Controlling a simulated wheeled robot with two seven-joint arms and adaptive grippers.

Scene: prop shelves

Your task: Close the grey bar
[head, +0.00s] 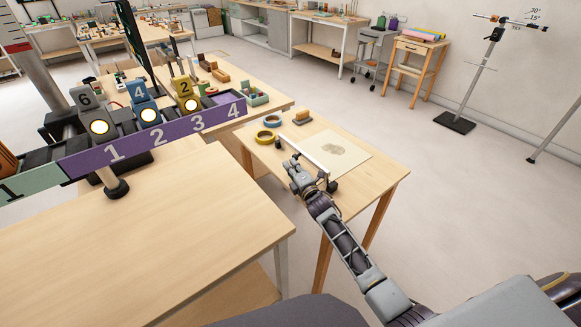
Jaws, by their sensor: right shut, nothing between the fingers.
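The grey bar (304,156) is long, thin and pale, and runs slantwise over the left edge of a white sheet (345,160) on a small wooden table. A dark fitting (332,185) is at its near end. The sheet has a faint grey-brown patch. My right gripper (292,166) is shut and empty, close against the left side of the bar near its middle. I cannot tell whether it touches the bar, or how high the bar stands above the sheet. My left gripper is not in view.
A purple numbered rail (170,133) with lamp units stands left. The floor to the right is clear up to a black stand base (455,122).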

